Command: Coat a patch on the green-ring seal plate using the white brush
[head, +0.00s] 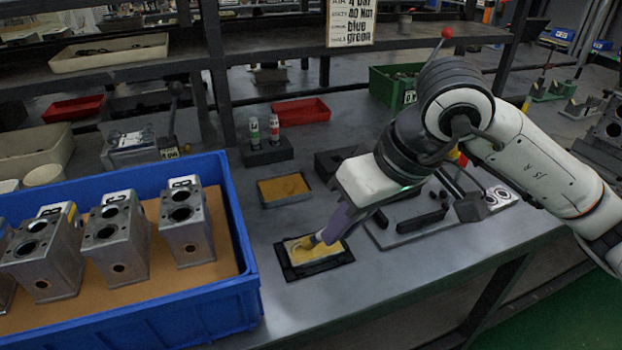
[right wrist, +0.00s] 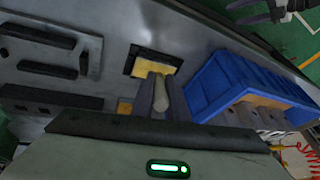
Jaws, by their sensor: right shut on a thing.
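My right gripper (head: 338,222) reaches in from the right, shut on the brush, which has a pale handle (right wrist: 160,95) between the fingers in the right wrist view. The brush's yellowish tip (head: 309,242) points down at a pale yellow plate (head: 325,252) in a black holder (head: 302,273) and seems to touch it. The plate also shows in the right wrist view (right wrist: 146,66), just beyond the fingers. I cannot make out a green ring on it. My left gripper is not in the head view; a grey gripper-like part at the right wrist view's top right may be it.
A blue crate (head: 255,299) with several metal valve blocks stands close left of the plate. A tray of orange-brown material (head: 284,189) lies behind it. Black bars and ringed discs (head: 499,194) lie on the right. Two small bottles stand in a black block (head: 267,153) farther back.

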